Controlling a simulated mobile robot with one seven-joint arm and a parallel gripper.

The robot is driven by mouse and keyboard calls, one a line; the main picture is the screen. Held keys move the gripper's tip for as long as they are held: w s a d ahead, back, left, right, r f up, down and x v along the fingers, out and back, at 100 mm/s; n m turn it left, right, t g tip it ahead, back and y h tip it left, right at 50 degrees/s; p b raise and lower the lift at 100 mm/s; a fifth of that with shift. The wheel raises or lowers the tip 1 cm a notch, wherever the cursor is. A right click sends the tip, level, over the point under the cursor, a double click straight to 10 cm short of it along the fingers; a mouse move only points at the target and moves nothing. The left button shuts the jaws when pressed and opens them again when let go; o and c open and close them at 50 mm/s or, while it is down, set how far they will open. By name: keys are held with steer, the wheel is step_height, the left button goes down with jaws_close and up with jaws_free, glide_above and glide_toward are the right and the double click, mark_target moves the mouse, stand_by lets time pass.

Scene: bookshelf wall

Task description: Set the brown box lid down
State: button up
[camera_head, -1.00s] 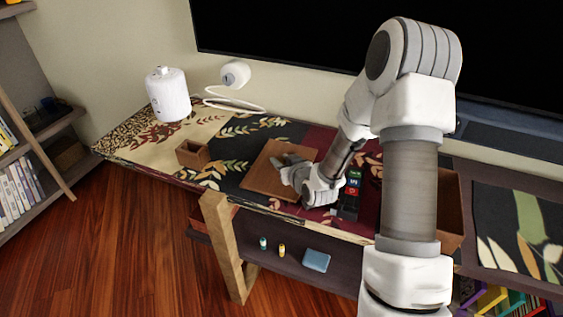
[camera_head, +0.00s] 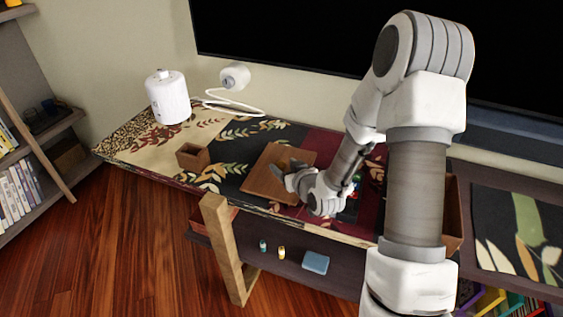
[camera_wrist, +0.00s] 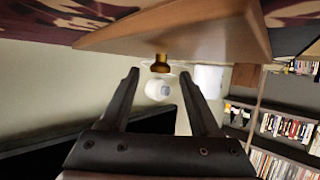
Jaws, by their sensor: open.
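The brown box lid (camera_head: 262,187) is a flat wooden square on the patterned cloth of the table, left of my gripper. In the wrist view its edge and face (camera_wrist: 200,38) fill the top, with a small gold knob (camera_wrist: 160,64) on it. My gripper (camera_head: 284,173) is over the lid's right part, low and close to its surface. In the wrist view the fingers (camera_wrist: 159,74) stand apart, one on each side of the knob, with gaps between. Whether the whole underside of the lid touches the cloth is hidden.
A small open brown box (camera_head: 193,157) stands left of the lid. A white canister (camera_head: 168,97) is at the back left. A larger brown box (camera_head: 453,205) is partly hidden behind my arm. The table's front edge is close to the lid; bare cloth lies between lid and small box.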

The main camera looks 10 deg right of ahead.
steer(key=p+v, duration=0.1)
steer(key=v, duration=0.5)
steer(key=shift+s+r, duration=0.2)
steer(key=shift+r, duration=0.05)
steer(key=shift+s+d+r+p, duration=0.15)
steer(key=shift+r+p, duration=0.1)
steer(key=shift+p, duration=0.55)
steer(key=shift+p+v, duration=0.9)
steer(key=shift+p, duration=0.35)
steer(key=shift+s+f, duration=0.1)
steer(key=shift+r, duration=0.25)
steer(key=s+d+r+g+h, duration=0.2)
steer(key=s+r+g+h, duration=0.15)
steer(key=r, duration=0.95)
steer(key=s+a+r+g, duration=0.1)
steer(key=s+r, duration=0.2)
steer(key=s, duration=0.3)
steer(key=s+a+r+m+g, duration=0.1)
steer(key=s+r+g, duration=0.1)
steer(key=s, duration=0.4)
steer(key=s+a+r+m+g, duration=0.1)
steer(key=s+a+r, duration=0.1)
steer(key=s+r, duration=0.2)
steer(key=s+y, duration=0.1)
steer(key=s, duration=0.2)
steer(key=shift+r, duration=0.35)
